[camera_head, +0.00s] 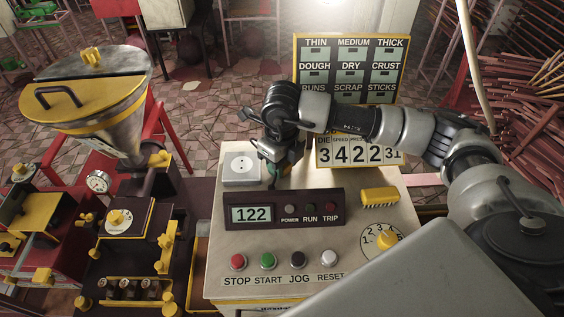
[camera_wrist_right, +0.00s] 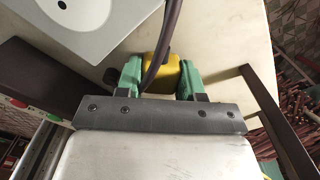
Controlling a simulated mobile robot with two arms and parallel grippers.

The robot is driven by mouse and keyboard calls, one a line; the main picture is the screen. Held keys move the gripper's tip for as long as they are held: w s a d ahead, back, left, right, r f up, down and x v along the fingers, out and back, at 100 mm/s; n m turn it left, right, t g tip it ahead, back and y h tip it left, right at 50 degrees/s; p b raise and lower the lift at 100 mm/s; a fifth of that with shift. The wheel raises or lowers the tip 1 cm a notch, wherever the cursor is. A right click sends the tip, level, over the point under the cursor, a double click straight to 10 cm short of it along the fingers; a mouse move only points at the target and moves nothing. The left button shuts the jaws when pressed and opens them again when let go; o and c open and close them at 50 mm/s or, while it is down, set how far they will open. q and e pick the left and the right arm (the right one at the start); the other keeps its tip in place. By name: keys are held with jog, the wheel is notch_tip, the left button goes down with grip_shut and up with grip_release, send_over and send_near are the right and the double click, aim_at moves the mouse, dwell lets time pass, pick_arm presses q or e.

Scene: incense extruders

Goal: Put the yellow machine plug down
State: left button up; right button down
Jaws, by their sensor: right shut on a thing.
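The yellow machine plug (camera_wrist_right: 160,75) sits between the two green fingertips of my right gripper (camera_wrist_right: 156,80) in the right wrist view. The gripper is shut on it, and a dark cable crosses in front of the plug. In the head view my right gripper (camera_head: 276,166) is over the back of the cream control table (camera_head: 218,215), beside the white socket (camera_head: 241,170). The socket also shows in the right wrist view (camera_wrist_right: 95,28), apart from the plug. The head view mostly hides the plug behind the gripper. My left gripper is not in view.
A display box (camera_head: 285,212) reading 122 stands just in front of the gripper. A sign board (camera_head: 352,70) and number panel (camera_head: 358,152) stand behind. A hopper machine (camera_head: 95,100) is at left.

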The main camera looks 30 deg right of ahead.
jog(key=c, duration=0.7)
grip_release()
jog(key=shift+r+p, duration=0.85)
jog(key=shift+p, duration=0.05)
jog(key=shift+w+r+b, duration=0.1)
jog(key=shift+r+b, duration=0.55)
jog(key=shift+b, duration=0.2)
notch_tip(320, 180, up, 10)
jog(key=b, duration=0.3)
jog(key=shift+a, duration=0.1)
